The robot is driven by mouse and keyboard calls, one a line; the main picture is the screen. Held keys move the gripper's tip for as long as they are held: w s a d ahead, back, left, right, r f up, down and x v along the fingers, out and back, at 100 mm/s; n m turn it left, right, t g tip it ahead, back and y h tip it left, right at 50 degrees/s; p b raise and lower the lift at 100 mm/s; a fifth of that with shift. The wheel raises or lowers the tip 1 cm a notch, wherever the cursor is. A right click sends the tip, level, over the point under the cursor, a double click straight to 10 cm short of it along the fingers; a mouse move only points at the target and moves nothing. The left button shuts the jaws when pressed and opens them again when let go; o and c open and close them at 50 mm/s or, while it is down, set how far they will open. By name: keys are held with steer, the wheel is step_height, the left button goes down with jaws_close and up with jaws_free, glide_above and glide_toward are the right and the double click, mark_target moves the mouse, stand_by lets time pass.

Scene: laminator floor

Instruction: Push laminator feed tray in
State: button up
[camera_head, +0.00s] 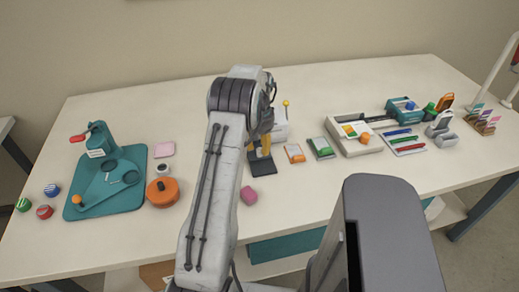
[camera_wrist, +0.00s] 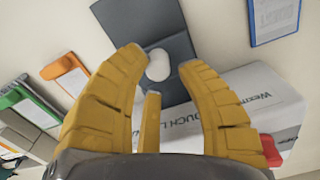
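The laminator is a white box with printed lettering (camera_wrist: 255,100); part of it shows behind my arm in the head view (camera_head: 281,128). Its dark grey feed tray (camera_wrist: 140,22) sticks out from it and lies near the table top; its front part shows in the head view (camera_head: 263,168). A white rounded knob (camera_wrist: 158,65) is on the tray. My gripper (camera_wrist: 162,62) has yellow fingers spread apart, with the knob in view between the tips. Nothing is held. I cannot tell whether a finger touches the knob or tray. My arm hides part of the laminator.
Right of the laminator lie an orange card (camera_head: 295,154), a green card (camera_head: 321,148) and a beige tray (camera_head: 357,146). A teal press (camera_head: 110,170) and orange round container (camera_head: 163,191) stand left. The front middle table is mostly clear.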

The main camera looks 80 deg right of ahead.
step_height(320, 180, up, 10)
stand_by(0.5)
steer(key=shift+r, duration=0.1)
stand_by(0.6)
steer(key=a+f, duration=0.1)
steer(key=f, duration=0.1)
steer(key=a+f+m, duration=0.1)
steer(key=f, duration=0.1)
steer(key=a+f+m, duration=0.1)
steer(key=f, duration=0.2)
steer(key=shift+w+y, duration=0.1)
steer(key=shift+y, duration=0.6)
steer(key=a, duration=0.5)
steer(key=shift+w+a+f, duration=0.3)
steer(key=shift+w+f, duration=0.05)
steer(key=shift+f, duration=0.05)
steer(key=w+a+r+n+t, duration=0.1)
steer(key=w+a+r+n, duration=0.4)
steer(key=a, duration=0.9)
steer(key=w+a+r+n+t+h, duration=0.1)
steer(key=w+a+r+n, duration=0.4)
steer(key=a, duration=1)
steer(key=w+a+r+n+t, duration=0.1)
steer(key=w+a+r+n, duration=0.4)
steer(key=a, duration=1)
steer(key=w+n, duration=0.2)
steer(key=w, duration=0.1)
steer(key=shift+w+t, duration=0.25)
steer(key=shift+t, duration=0.15)
